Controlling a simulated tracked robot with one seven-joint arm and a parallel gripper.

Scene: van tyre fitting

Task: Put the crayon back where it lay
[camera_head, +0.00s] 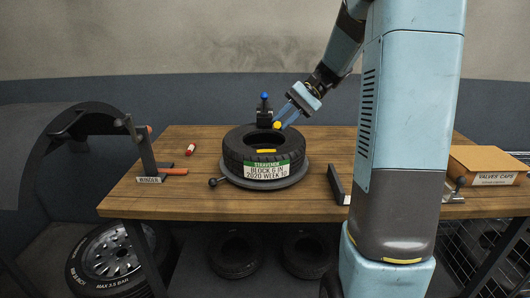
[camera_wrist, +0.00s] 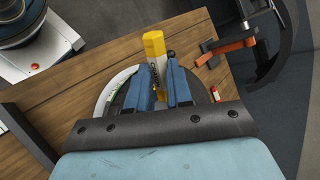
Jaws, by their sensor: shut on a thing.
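My gripper (camera_head: 286,114) is shut on a yellow crayon (camera_head: 277,125) and holds it over the tyre (camera_head: 236,147). In the wrist view, the crayon (camera_wrist: 154,45) sticks out beyond the blue fingers of my gripper (camera_wrist: 160,78). The black tyre lies flat on a round grey turntable (camera_head: 290,181) on the wooden bench. It carries a green and white label and a yellow mark on its upper side. In the wrist view, my gripper hides much of the tyre. I cannot tell where the crayon lay.
A small red and white cylinder (camera_head: 190,149) lies on the bench (camera_head: 200,211) left of the tyre. A dark stand with a blue knob (camera_head: 265,97) rises behind the tyre. A black bracket and an orange-handled part (camera_head: 172,171) stand left. A cardboard box (camera_head: 487,161) stands right.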

